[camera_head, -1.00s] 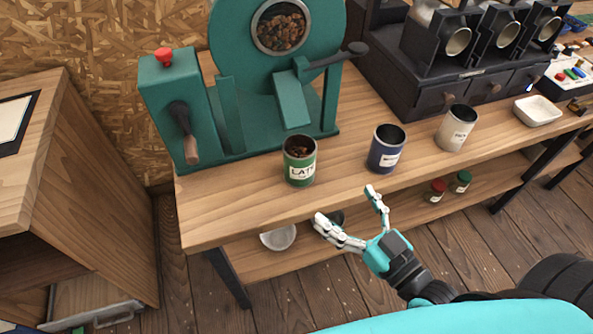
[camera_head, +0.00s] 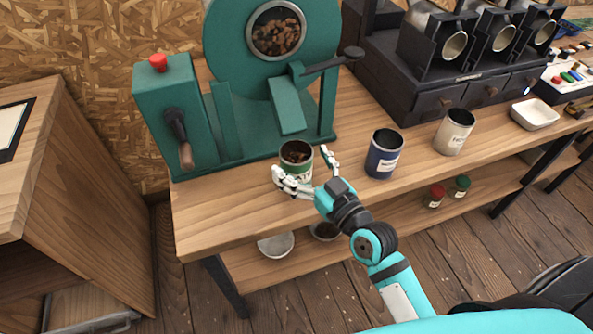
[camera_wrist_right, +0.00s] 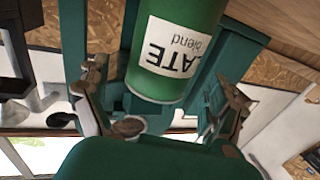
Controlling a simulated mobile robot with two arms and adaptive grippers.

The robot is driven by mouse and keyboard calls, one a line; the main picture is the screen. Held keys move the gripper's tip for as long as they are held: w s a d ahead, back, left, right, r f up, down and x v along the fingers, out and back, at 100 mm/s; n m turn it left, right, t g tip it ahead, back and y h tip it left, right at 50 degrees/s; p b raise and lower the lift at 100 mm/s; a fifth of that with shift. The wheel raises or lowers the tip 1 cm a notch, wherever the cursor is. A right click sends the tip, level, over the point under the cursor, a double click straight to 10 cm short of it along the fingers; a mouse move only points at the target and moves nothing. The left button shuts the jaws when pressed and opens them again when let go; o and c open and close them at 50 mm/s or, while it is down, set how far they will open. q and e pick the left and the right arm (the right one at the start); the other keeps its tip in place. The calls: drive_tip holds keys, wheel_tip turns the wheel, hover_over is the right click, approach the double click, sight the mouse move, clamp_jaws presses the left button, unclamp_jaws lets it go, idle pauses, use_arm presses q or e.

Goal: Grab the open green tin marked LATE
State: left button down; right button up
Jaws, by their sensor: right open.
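The open green tin (camera_head: 296,154) marked LATE stands upright on the wooden bench, with dark beans showing inside. In the right wrist view the tin (camera_wrist_right: 180,20) is large and upside down, its white label reading "LATE blend". My right gripper (camera_head: 304,170) is open at the tin's near side, with one finger to its left and one to its right. In the wrist view its fingers are spread wide on both sides of the tin, with gaps, and do not appear to touch it. The gripper hides most of the label in the head view. My left gripper is out of view.
A blue tin (camera_head: 384,154) stands just right of my right gripper, and a cream tin (camera_head: 454,132) stands further right. The green roaster (camera_head: 235,110) is close behind the LATE tin. A white dish (camera_head: 535,113) sits at the far right. Bare bench lies to the left.

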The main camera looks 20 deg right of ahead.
drive_tip(key=x, duration=0.2)
drive_tip(key=shift+w+f, duration=0.1)
drive_tip(key=shift+w, duration=0.3)
drive_tip(key=shift+s, duration=0.1)
drive_tip(key=c, duration=1.4)
